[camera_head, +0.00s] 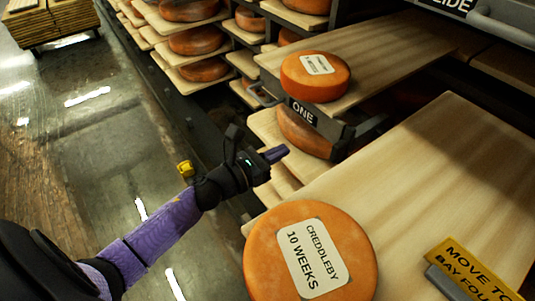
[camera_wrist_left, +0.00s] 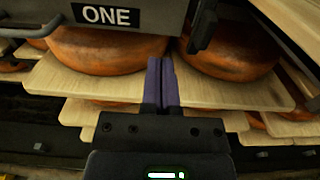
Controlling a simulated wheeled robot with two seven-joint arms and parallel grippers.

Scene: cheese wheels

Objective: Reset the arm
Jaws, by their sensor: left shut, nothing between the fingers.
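My left gripper (camera_head: 275,154) reaches in from the left in the head view, on a purple arm sleeve. Its purple fingers are together and empty. In the left wrist view the gripper (camera_wrist_left: 161,82) points at the shelf below the plate marked ONE (camera_wrist_left: 106,15). Two orange cheese wheels, one on the left (camera_wrist_left: 105,50) and one on the right (camera_wrist_left: 229,57), rest on boards behind the fingertips. The fingers seem apart from the wheels, but the exact gap is unclear. My right gripper is not in view.
A wheel labelled CREDDLEBY 10 WEEKS (camera_head: 301,262) sits on the near board (camera_head: 440,160). A smaller labelled wheel (camera_head: 316,76) sits on the board above the ONE plate (camera_head: 303,112). A yellow MOVE TO sign (camera_head: 473,268) stands at lower right. Open floor (camera_head: 90,130) lies left.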

